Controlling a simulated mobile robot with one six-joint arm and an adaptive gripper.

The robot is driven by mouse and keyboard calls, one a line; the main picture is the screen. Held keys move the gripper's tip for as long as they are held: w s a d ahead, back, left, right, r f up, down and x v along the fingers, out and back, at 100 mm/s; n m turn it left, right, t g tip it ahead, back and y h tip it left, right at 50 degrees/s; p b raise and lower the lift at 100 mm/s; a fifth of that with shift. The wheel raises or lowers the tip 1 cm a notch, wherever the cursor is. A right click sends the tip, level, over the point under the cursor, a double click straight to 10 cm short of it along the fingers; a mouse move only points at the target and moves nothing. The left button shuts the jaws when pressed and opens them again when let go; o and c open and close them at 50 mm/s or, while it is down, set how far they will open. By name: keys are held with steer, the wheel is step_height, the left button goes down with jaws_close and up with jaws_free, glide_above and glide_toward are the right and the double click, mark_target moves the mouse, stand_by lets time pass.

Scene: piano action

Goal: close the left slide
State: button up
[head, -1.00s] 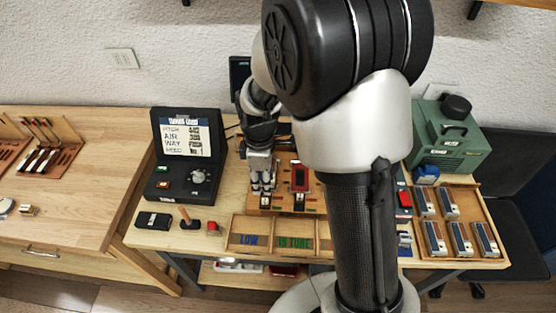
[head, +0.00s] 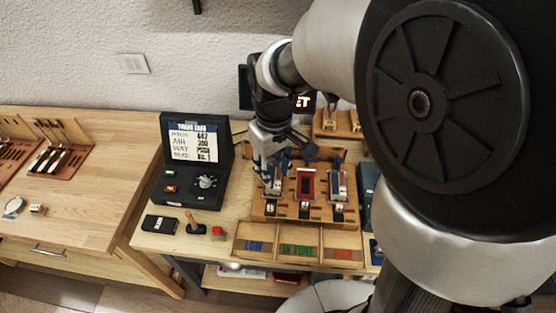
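A wooden fixture (head: 262,211) on the table holds three small units side by side. The left unit (head: 277,187) is partly covered by my gripper, and its slide's position is hard to make out. The middle unit (head: 305,184) is red with a dark frame. The right unit (head: 339,187) is metallic with a blue part on top. My gripper (head: 267,178) points down over the left unit, its fingertips at or just above it. Whether it touches the unit, and how far the fingers are apart, I cannot tell.
A black case (head: 168,141) with a printed card in its lid stands left of the fixture. A tray (head: 270,258) marked LOW and IN TUNE lies in front.

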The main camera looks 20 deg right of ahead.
steer(key=s+r+m+t+b, duration=0.1)
steer(key=s+r+m, duration=0.3)
steer(key=m, duration=1)
steer(key=s, duration=0.2)
steer(key=shift+s+r+m, duration=0.3)
steer(key=shift+s+r, duration=0.1)
steer(key=shift+d, duration=0.1)
